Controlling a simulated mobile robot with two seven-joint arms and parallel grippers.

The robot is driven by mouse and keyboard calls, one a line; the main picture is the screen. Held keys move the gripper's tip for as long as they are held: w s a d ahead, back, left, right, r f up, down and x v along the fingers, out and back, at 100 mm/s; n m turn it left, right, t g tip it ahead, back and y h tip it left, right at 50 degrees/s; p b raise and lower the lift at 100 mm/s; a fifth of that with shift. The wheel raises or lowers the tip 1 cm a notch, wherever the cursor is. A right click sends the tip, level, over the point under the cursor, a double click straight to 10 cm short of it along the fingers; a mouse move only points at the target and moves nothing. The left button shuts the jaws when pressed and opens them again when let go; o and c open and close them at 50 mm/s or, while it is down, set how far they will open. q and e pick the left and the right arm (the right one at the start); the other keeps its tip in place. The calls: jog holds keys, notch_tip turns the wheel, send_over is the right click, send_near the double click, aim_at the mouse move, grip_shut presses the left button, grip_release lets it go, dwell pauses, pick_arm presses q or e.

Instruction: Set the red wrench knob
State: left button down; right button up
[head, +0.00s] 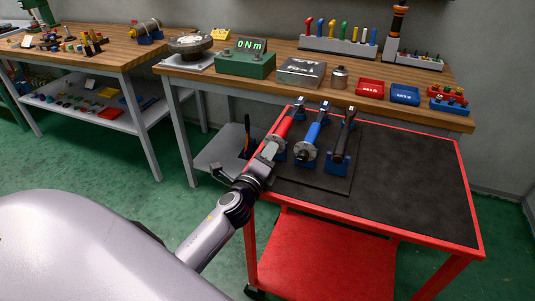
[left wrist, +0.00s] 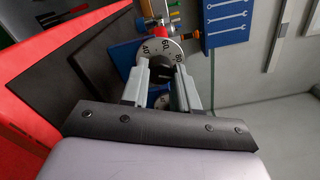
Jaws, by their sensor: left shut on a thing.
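The red wrench (head: 284,124) lies in a blue cradle (head: 280,155) on the black top of a red cart, the leftmost of three wrenches. Its near end carries a dial with numbers (left wrist: 160,46) and a dark knob (left wrist: 160,70) in the left wrist view. My left gripper (head: 271,149) is at that near end. In the left wrist view its two fingers (left wrist: 161,80) stand on both sides of the knob and are shut on it. The fingers hide the knob's sides. My right gripper is in neither view.
A blue wrench (head: 313,134) and a black wrench (head: 343,139) lie close to the right. A green box reading "0Nm" (head: 245,64) stands on the wooden bench (head: 187,74) behind. The right part of the cart top (head: 415,185) is clear.

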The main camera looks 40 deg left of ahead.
pick_arm(q)
jog(key=shift+m, duration=0.6)
jog(key=c, duration=0.8)
grip_release()
jog(key=shift+s, duration=0.1)
jog(key=shift+v, duration=3.5)
